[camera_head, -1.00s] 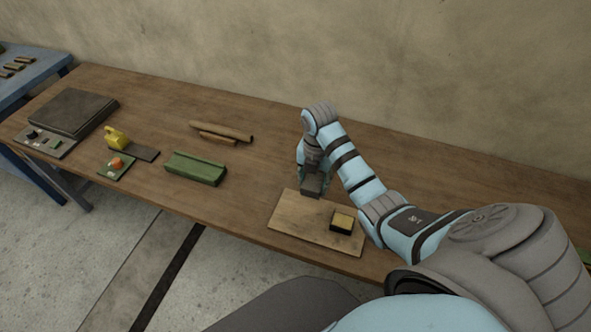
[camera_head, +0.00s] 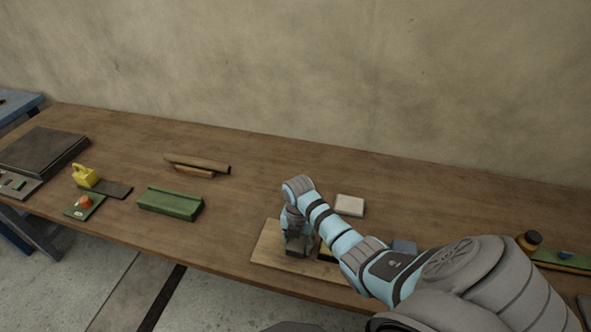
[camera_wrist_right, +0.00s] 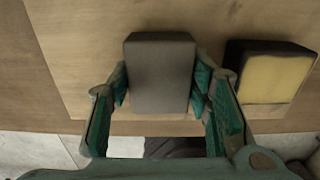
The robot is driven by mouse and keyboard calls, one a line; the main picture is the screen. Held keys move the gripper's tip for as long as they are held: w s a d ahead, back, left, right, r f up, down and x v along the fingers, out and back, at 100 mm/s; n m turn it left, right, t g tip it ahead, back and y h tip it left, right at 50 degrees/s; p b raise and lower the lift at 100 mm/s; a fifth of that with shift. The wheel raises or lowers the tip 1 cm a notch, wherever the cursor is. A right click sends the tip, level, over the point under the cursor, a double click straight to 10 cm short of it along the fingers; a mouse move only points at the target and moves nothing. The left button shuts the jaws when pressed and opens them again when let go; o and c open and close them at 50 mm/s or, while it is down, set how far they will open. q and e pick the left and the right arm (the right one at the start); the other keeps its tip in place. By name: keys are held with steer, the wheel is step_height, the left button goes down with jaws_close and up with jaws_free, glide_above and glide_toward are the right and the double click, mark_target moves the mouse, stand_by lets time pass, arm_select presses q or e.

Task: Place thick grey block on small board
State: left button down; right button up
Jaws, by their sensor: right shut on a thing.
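The thick grey block (camera_wrist_right: 159,75) is between the green finger pads of my right gripper (camera_wrist_right: 160,95), which is shut on it. In the head view the right gripper (camera_head: 297,247) and the dark block (camera_head: 296,251) are over the left part of the small wooden board (camera_head: 266,250). I cannot tell whether the block touches the board. A dark block with a yellow top (camera_wrist_right: 275,78) sits to the right, apart from the grey block; my arm mostly hides it in the head view. My left gripper is not in view.
A pale square block (camera_head: 349,205) lies behind the board, and a blue-grey piece (camera_head: 404,247) is beside my arm. A green channel-shaped block (camera_head: 170,203) and brown rolls (camera_head: 197,166) lie left. Table stretches between them are clear.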

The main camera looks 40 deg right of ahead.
mark_target(298, 241)
steer(key=shift+a+r+p, duration=0.1)
steer(key=shift+p, duration=0.2)
steer(key=shift+c, duration=0.6)
steer(key=shift+w+f, duration=0.1)
steer(key=shift+f, duration=0.1)
steer(key=o, duration=1.4)
steer(key=shift+c, duration=0.2)
steer(key=shift+r, duration=0.25)
arm_select(q)
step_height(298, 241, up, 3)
steer(key=p, duration=0.3)
arm_select(e)
step_height(298, 241, up, 12)
